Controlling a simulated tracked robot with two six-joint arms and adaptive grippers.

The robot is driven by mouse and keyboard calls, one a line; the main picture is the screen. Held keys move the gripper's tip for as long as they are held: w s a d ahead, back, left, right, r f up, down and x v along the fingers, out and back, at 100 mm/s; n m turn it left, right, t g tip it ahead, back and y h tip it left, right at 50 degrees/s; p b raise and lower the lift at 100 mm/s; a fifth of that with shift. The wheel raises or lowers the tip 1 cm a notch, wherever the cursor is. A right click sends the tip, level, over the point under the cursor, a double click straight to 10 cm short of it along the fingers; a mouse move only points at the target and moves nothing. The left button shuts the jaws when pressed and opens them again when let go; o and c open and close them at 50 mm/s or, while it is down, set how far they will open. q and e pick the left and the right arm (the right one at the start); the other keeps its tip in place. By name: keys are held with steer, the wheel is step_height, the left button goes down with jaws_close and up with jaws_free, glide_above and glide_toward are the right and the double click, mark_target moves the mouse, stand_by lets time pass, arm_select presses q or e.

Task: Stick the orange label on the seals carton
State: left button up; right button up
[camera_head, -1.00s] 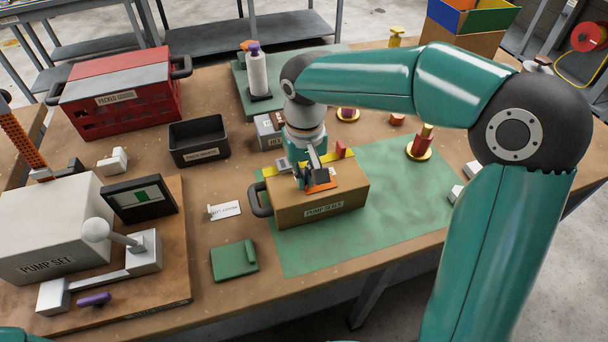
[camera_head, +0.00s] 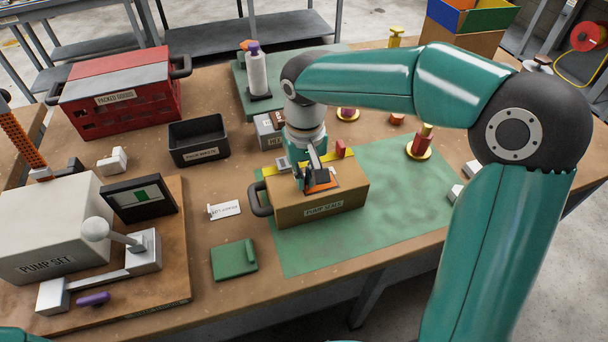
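The seals carton (camera_head: 346,207) is a brown box labelled "PUMP SEALS" on the green mat, with a dark handle at its left end. The orange label (camera_head: 322,187) shows on or just over the carton's top, partly covered by my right gripper (camera_head: 318,182). That gripper points down from above, with its fingertips at the label. I cannot tell whether the fingers pinch the label or only press on it. A yellow strip with a red block lies along the carton's back edge. My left gripper is out of view.
A green mat (camera_head: 408,205) lies under the carton. A red crate (camera_head: 120,95) stands behind. The mat's right side is mostly clear.

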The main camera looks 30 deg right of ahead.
steer(key=o, duration=0.4)
steer(key=shift+o, duration=0.2)
step_height(320, 180, up, 12)
stand_by(0.4)
steer(key=shift+f, duration=0.1)
